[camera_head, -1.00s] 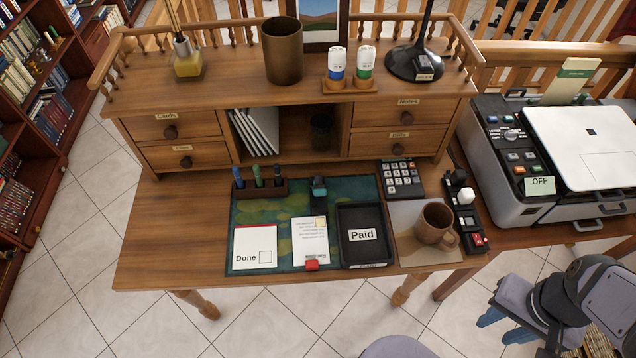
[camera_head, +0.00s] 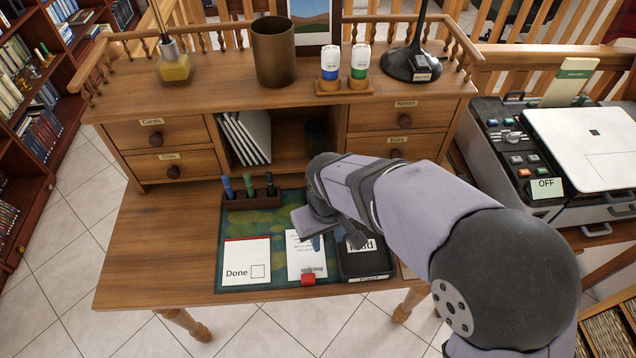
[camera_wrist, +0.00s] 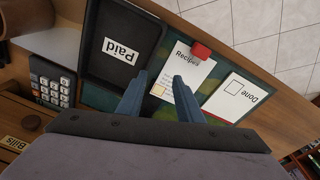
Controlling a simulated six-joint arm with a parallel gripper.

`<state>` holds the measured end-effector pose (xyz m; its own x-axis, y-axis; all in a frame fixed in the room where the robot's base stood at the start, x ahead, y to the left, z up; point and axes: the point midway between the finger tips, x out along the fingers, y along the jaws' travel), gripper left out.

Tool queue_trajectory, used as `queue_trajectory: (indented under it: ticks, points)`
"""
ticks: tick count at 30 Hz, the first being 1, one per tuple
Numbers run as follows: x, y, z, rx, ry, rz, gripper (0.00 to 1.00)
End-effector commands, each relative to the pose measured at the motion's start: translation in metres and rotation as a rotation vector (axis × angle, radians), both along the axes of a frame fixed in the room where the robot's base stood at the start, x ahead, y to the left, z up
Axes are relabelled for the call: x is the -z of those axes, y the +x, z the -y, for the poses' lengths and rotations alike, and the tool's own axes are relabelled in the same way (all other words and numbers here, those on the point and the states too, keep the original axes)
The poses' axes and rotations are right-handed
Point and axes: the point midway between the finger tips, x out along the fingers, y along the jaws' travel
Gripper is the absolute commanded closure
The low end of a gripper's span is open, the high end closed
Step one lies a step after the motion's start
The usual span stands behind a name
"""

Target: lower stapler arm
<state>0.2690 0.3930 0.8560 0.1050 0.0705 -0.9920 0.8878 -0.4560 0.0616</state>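I cannot make out a stapler for certain in the current views. A small dark upright object stood at the back of the green desk mat (camera_head: 206,262) in the earlier head view; my arm now covers that spot, and the wrist view does not show it clearly.
A red clip (camera_head: 308,280) sits on the sheet's front edge. The "Done" pad (camera_head: 246,262) lies left of it. A pen holder (camera_head: 252,202) stands behind. The calculator (camera_wrist: 52,82) and brown mug (camera_wrist: 24,14) are beside the tray. The desk's left side (camera_head: 150,245) is clear.

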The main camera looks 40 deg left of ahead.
Motion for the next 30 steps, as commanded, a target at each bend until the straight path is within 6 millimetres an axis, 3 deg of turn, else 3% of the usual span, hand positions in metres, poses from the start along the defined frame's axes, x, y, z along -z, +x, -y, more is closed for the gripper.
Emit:
queue_trajectory:
  ticks: [1,3,6,9,15,23,30]
  points:
    - [-0.013,0.015,-0.023,0.018,0.045,0.029,0.67]
    - [-0.035,0.032,-0.049,0.049,0.106,0.067,0.67]
    - [-0.072,0.052,-0.080,0.101,0.197,0.114,0.67]
    - [-0.097,0.065,-0.096,0.177,0.258,0.141,0.67]
    - [-0.094,0.065,-0.091,0.291,0.263,0.120,0.67]
    - [-0.088,0.066,-0.092,0.301,0.262,0.118,0.67]
    - [-0.064,0.074,-0.099,0.301,0.261,0.117,0.67]
